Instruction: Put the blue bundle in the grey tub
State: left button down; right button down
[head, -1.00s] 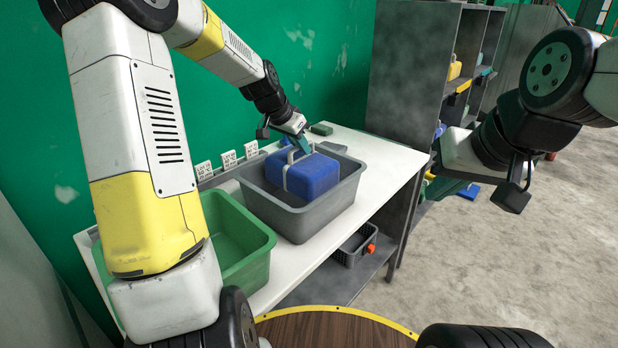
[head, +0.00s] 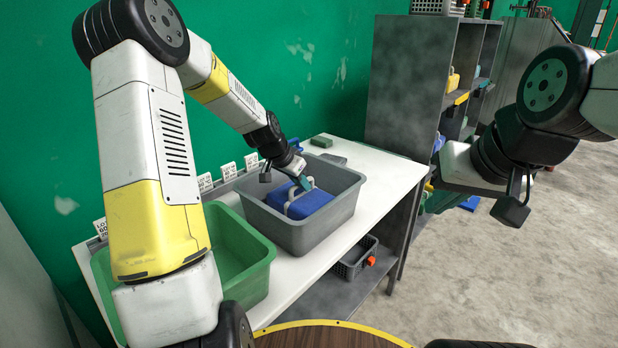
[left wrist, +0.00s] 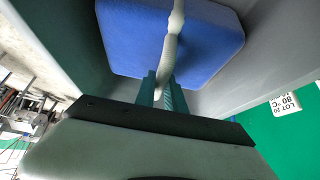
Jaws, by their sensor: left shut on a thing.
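The blue bundle (head: 306,204), tied with a pale cord, sits low inside the grey tub (head: 302,235), below the rim. It also shows in the left wrist view (left wrist: 130,38). My left gripper (head: 302,184) reaches down into the tub from the back left. Its teal fingers (left wrist: 162,92) are shut on the bundle's cord in the left wrist view. Whether the bundle touches the tub's floor is hidden by the tub's front wall. My right gripper (head: 438,195) is at the right, apart from the table, its fingers mostly hidden behind the wrist.
A green tub (head: 245,262) stands left of the grey tub on the white table (head: 385,172). Lot cards (head: 228,170) line the wall behind. A small grey basket (head: 355,262) is on the lower shelf. A dark shelf unit (head: 410,85) stands behind at right.

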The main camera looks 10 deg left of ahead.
pick_arm(q)
jog(key=c, duration=1.4)
grip_release()
jog(key=v, duration=1.2)
jog(key=s+d+r+n, duration=0.1)
jog(key=s+r+n, duration=0.1)
jog(key=s, duration=0.7)
jog(key=s+r+n+y, duration=0.1)
jog(key=s+r+n, duration=0.1)
jog(key=s, duration=0.7)
jog(key=s+d+r+n, duration=0.1)
jog(key=s+r, duration=0.3)
jog(key=s, duration=0.5)
jog(key=shift+s+d+r+n+t, duration=0.3)
jog(key=shift+d+n+t, duration=0.1)
jog(key=shift+n, duration=0.2)
